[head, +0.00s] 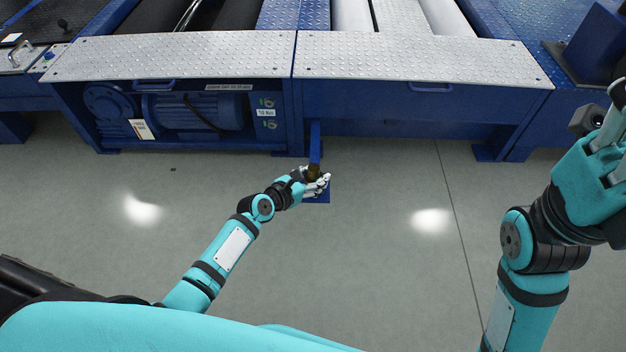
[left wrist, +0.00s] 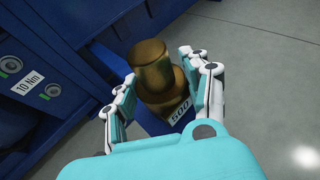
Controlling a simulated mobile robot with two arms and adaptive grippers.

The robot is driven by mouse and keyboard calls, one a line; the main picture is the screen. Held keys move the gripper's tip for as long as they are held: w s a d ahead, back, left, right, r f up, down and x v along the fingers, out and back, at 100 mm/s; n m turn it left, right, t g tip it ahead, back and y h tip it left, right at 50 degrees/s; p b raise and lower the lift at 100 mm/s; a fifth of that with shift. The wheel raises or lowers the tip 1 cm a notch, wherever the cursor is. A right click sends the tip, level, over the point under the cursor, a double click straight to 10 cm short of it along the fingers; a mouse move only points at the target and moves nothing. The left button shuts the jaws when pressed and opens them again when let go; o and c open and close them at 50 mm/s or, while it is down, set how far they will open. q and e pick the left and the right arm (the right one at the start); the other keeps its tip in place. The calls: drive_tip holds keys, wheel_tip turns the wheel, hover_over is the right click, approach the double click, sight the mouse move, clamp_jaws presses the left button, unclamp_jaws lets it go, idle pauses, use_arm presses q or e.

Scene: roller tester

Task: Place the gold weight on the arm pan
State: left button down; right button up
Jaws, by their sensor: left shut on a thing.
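The gold weight (left wrist: 160,85) is a stepped brass cylinder with a knob and a "500" label. It fills the middle of the left wrist view and shows small and dark in the head view (head: 313,173). My left gripper (head: 317,183) is shut on it, with fingers on both sides (left wrist: 162,100). The blue arm (head: 315,143) juts out from the machine, and its flat blue pan (head: 319,198) shows around and below the hand. The weight is over the pan; I cannot tell whether it touches. My right gripper (head: 608,128) is raised at the right, its jaws unclear.
The blue roller tester with its silver tread-plate edge (head: 420,60) runs across the back. A motor (head: 195,111) and a "10 Nm" label (head: 267,113) are left of the arm. The grey floor (head: 390,260) in front is clear.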

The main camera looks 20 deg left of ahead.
use_arm(q)
drive_tip(key=shift+r, duration=0.1)
drive_tip(key=c, duration=0.6)
unclamp_jaws()
